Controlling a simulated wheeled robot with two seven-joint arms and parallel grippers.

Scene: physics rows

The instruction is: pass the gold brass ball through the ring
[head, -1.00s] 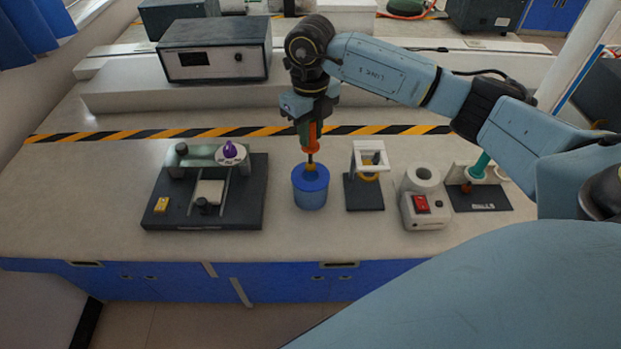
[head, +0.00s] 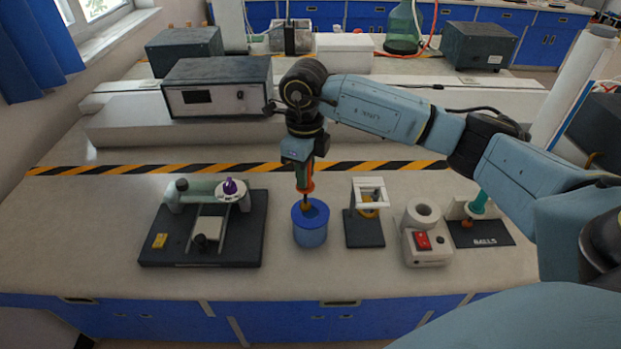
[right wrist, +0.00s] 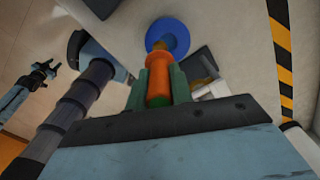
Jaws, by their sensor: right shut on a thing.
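My right gripper (head: 304,172) is shut on an orange-and-green handle (right wrist: 158,78) and points down. A gold brass ball (head: 306,204) at the handle's lower end is at the mouth of a blue cup (head: 310,233). I cannot tell whether it touches the cup, whose top also shows in the right wrist view (right wrist: 174,31). Right of the cup, a white frame on a dark base (head: 365,232) has a gold piece (head: 369,211) under it, seemingly the ring. My left gripper (right wrist: 45,70) seems to show small at the left of the right wrist view; its jaws are unclear.
A dark-based apparatus (head: 218,254) stands left of the cup. A white device with a red switch (head: 422,240) and a dark mat marked BALLS (head: 487,234) with a teal handle (head: 478,203) stand to the right. Bare tabletop lies in front.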

